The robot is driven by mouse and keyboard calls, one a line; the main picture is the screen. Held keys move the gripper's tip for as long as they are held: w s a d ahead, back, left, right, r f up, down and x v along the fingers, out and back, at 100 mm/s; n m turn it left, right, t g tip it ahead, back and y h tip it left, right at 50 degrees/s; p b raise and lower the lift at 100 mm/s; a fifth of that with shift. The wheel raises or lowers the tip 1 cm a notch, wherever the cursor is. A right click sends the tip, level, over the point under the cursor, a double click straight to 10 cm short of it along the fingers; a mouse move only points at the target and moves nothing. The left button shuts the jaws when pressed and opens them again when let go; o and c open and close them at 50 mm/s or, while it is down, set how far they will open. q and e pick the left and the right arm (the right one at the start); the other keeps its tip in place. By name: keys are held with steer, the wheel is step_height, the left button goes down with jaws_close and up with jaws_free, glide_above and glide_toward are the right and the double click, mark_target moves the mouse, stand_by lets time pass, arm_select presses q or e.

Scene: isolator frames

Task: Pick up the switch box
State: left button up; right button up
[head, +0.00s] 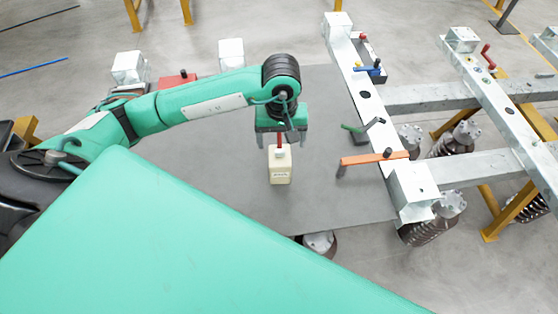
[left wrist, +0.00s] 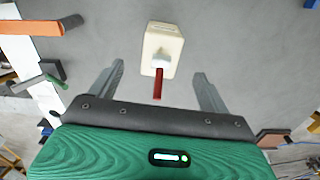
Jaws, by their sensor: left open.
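The switch box (head: 280,165) is a small cream box with a red handle on a pale knob. It stands on the grey plate (head: 225,200) in the head view. My left gripper (head: 281,140) is open, pointing down right above it, with the red handle showing between the fingers. In the left wrist view the switch box (left wrist: 162,50) lies ahead of and between the two spread fingers of my left gripper (left wrist: 158,80). The red handle reaches back toward the palm. The fingers do not appear to touch the box. My right gripper is not in view.
A metal frame (head: 365,95) with an orange lever (head: 375,158), a green handle (head: 353,128) and a blue-handled part (head: 374,69) stands to the right. A red box (head: 178,80) lies at the back left. The plate around the switch box is clear.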

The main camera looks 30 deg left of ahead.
mark_target(280, 151)
arm_select(q)
steer(key=shift+f, duration=0.75)
steer(key=shift+f+p, duration=0.4)
steer(key=f+p, duration=0.1)
steer(key=f, duration=0.2)
steer(key=shift+a, duration=0.2)
steer(key=shift+f+p, duration=0.3)
steer(key=shift+f, duration=0.45)
steer(key=shift+c, duration=0.7)
steer(key=c, duration=1.4)
steer(key=shift+w, duration=0.1)
jaws_close()
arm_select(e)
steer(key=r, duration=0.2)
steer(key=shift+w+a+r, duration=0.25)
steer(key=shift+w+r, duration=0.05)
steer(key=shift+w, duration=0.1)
